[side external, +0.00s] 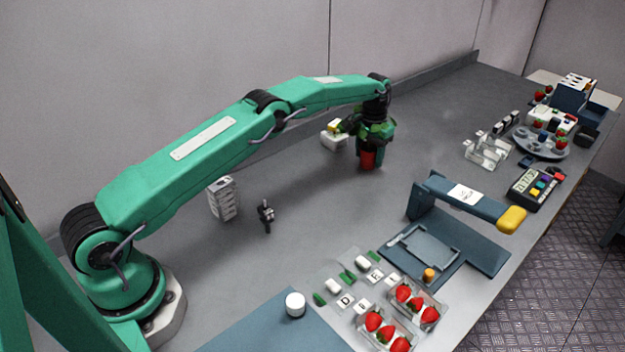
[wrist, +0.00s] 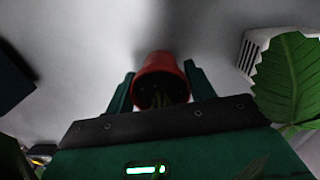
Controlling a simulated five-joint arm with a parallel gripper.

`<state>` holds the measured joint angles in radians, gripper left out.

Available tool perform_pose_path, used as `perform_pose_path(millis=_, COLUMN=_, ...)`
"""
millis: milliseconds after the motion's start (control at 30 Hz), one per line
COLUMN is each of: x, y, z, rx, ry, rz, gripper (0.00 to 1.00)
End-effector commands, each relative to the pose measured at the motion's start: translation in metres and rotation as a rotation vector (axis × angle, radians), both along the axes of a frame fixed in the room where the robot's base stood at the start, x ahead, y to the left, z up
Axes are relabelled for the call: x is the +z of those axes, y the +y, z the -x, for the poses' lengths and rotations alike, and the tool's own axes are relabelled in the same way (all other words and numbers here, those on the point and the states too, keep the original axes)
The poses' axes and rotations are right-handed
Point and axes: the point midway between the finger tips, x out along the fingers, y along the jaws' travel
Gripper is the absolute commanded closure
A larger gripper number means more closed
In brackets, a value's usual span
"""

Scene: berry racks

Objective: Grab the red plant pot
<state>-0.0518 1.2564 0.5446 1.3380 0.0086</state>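The red plant pot (side external: 368,159) is below my gripper in the side view, at the back middle of the grey table. In the wrist view the pot (wrist: 158,70) is between the two green fingers of my gripper (wrist: 160,70), its rim and stems facing the camera. The fingers are close to both sides of the pot; I cannot tell whether they press on it. In the side view my gripper (side external: 374,138) is mixed with green leaves, which hide the fingertips. A large leaf (wrist: 290,80) shows at the right of the wrist view.
A white box-like object (side external: 334,141) stands just left of the pot. A pale grey slotted block (side external: 223,198) and a small dark object (side external: 266,214) stand nearer my base. A blue stand with a yellow end (side external: 511,219) is at the right. Table between is clear.

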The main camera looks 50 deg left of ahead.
Motion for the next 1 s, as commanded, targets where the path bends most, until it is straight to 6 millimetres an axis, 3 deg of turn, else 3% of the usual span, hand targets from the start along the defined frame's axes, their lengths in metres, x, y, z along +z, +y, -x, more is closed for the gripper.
perform_pose_path(millis=33, x=0.0, y=0.0, z=0.0, rx=0.0, ry=0.0, rz=0.0, gripper=0.56)
perform_pose_path(millis=133, x=0.0, y=0.0, z=0.0, rx=0.0, ry=0.0, rz=0.0, gripper=0.73)
perform_pose_path(millis=567, x=0.005, y=0.0, z=-0.001, rx=0.0, ry=-0.002, rz=0.0, gripper=0.74)
perform_pose_path(millis=1000, x=0.043, y=0.0, z=-0.001, rx=0.0, ry=-0.002, rz=0.0, gripper=0.74)
